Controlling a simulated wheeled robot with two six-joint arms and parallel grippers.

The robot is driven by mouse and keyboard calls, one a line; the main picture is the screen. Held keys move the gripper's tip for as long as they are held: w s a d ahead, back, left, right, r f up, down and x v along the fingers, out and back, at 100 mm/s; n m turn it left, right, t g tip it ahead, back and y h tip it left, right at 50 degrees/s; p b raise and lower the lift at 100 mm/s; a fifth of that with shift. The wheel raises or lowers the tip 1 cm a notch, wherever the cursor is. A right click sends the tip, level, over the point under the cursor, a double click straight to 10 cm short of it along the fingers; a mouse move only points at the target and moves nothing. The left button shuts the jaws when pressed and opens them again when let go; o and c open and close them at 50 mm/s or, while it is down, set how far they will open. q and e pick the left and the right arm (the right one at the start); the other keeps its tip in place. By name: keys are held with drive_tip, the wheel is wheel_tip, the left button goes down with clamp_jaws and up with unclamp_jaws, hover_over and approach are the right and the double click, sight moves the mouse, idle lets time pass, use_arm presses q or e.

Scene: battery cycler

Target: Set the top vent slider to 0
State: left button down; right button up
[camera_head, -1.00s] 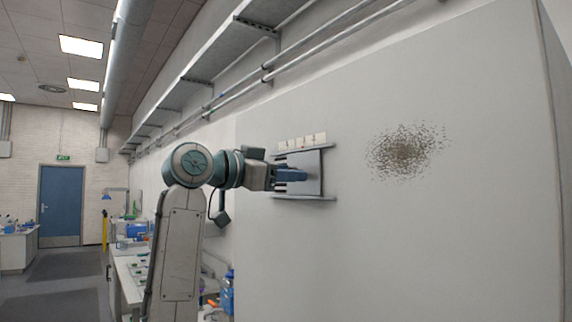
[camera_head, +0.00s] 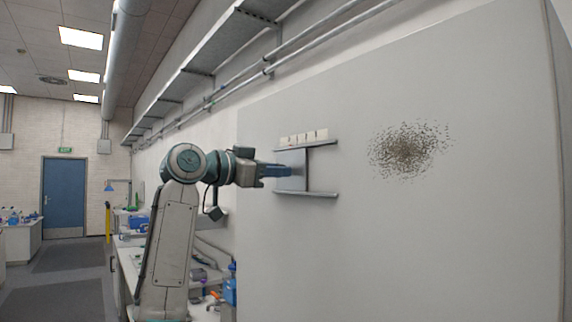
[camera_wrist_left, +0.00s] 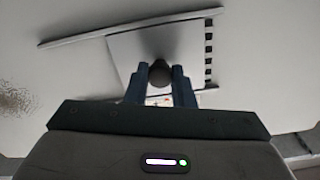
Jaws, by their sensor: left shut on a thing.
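The vent slider is a flat grey plate (camera_head: 299,161) on the large pale wall panel, between an upper rail (camera_head: 308,145) and a lower rail (camera_head: 306,194). In the left wrist view the plate (camera_wrist_left: 128,50) carries a round dark knob (camera_wrist_left: 160,74). My left gripper (camera_head: 289,171) reaches it from the left, and its blue fingers are shut on the knob. Several dark vent slots (camera_wrist_left: 208,50) show beside the plate's right edge in the wrist view. Small pale label tiles (camera_head: 304,137) sit above the upper rail; their marks are too small to read. My right gripper is not in view.
A brown speckled stain (camera_head: 405,149) marks the panel right of the vent. Pipes and a shelf (camera_head: 200,78) run along the wall above. A cluttered bench stands at lower left behind my arm.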

use_arm(q)
drive_tip(key=shift+w+a+r, duration=0.2)
drive_tip(key=shift+w+a, duration=0.2)
drive_tip(key=shift+w, duration=0.05)
drive_tip(key=c, duration=1.3)
unclamp_jaws()
drive_tip(key=shift+w, duration=0.15)
drive_tip(key=shift+c, duration=0.2)
drive_tip(key=shift+o, duration=0.5)
drive_tip(key=shift+w+a+f, duration=0.2)
drive_tip(key=shift+s, duration=0.1)
drive_tip(key=b+v, duration=0.5)
drive_tip(key=v, duration=0.5)
drive_tip(key=shift+s+a, duration=0.15)
drive_tip(key=shift+a, duration=0.15)
